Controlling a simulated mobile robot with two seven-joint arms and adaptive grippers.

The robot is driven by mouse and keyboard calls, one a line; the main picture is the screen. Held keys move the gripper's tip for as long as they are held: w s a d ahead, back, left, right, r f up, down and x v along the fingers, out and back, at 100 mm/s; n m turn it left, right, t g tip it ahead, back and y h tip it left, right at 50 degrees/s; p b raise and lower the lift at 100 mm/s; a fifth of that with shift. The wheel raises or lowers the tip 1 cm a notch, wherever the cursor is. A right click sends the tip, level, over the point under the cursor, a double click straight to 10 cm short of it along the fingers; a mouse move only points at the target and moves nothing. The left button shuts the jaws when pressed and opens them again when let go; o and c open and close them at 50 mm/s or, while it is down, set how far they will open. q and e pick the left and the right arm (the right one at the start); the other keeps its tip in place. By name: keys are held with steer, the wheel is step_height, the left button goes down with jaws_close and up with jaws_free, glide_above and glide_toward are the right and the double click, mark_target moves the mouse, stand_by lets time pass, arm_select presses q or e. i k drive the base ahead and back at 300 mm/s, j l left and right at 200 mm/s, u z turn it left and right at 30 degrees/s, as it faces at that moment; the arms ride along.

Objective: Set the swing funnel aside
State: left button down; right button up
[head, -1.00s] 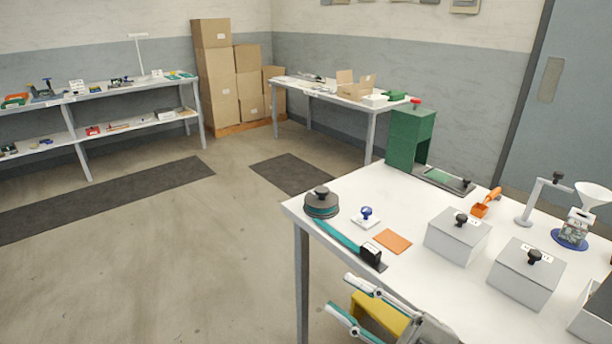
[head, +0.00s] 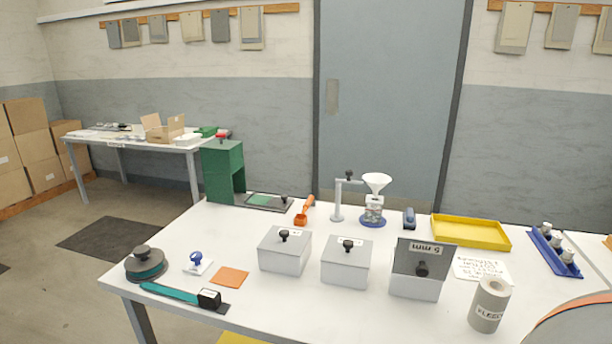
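The swing funnel has a grey post (head: 337,203) with a short arm and a dark knob on top. Its white funnel (head: 376,183) is at the right end, at the back middle of the table. The funnel sits directly above a small clear container (head: 374,207) with contents, on a round blue base (head: 372,222). Whether the funnel touches the container I cannot tell. Neither of my grippers shows in the head view now.
Three lidded grey boxes (head: 285,252) stand in front of the funnel. An orange scoop (head: 304,212) and green press (head: 222,171) are to its left. A dark blue object (head: 409,218) and yellow tray (head: 470,232) are to its right. A labelled cylinder (head: 489,305) stands front right.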

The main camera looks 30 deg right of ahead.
mark_target(376, 182)
steer(key=z, duration=1.4)
steer(key=k+l+z, duration=0.1)
steer(key=k+l, duration=0.1)
steer(key=k, duration=0.05)
